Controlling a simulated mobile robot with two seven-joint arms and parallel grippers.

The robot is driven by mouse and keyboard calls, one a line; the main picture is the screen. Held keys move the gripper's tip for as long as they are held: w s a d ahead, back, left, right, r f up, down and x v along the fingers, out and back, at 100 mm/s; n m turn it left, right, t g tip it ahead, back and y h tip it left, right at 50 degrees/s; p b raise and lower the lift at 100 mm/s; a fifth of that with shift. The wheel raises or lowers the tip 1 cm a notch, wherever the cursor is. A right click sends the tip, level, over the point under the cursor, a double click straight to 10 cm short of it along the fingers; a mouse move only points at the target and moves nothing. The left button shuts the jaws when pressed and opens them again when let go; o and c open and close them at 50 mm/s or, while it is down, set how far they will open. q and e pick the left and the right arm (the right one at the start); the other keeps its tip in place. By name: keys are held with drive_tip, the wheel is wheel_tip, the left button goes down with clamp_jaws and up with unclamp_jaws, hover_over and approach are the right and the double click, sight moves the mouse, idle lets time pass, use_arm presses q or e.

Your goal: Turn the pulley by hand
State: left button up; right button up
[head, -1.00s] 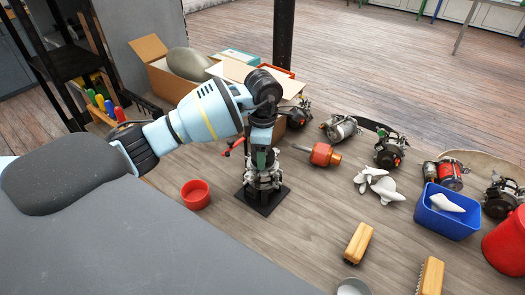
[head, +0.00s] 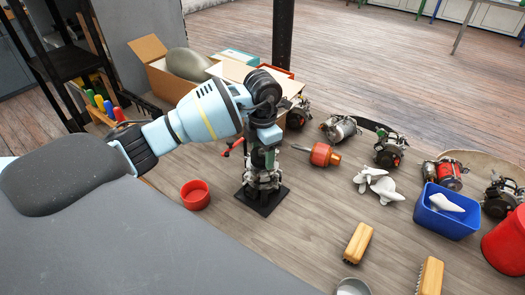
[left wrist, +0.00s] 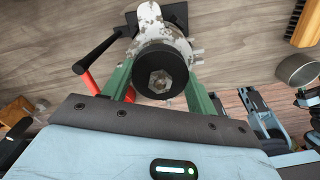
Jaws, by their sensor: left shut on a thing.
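The alternator (head: 262,177) stands upright on a black square base (head: 262,199) on the wooden bench. Its black pulley (left wrist: 161,72), with a hex nut in the middle, faces up into the left wrist view. My left gripper (head: 262,160) points straight down over it. Its green fingers (left wrist: 161,88) are shut on the pulley, one on each side. In the head view the fingers and arm largely hide the pulley. The pale metal housing shows beyond the pulley in the left wrist view (left wrist: 150,18). My right gripper is not in the head view.
A red ring-shaped cup (head: 195,194) stands left of the base. An orange-red tool (head: 321,155), white parts (head: 386,188), a blue bin (head: 447,222) and wooden brushes (head: 357,243) lie to the right. A cardboard box (head: 165,85) stands behind. Bench between base and brushes is clear.

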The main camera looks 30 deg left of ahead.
use_arm(q)
drive_tip(key=shift+n, duration=0.7)
drive_tip(key=n, duration=0.5)
drive_tip(key=shift+r, duration=0.1)
drive_tip(key=o, duration=1.2)
wheel_tip(320, 180, up, 8)
drive_tip(key=shift+f, duration=0.15)
wheel_tip(320, 180, up, 4)
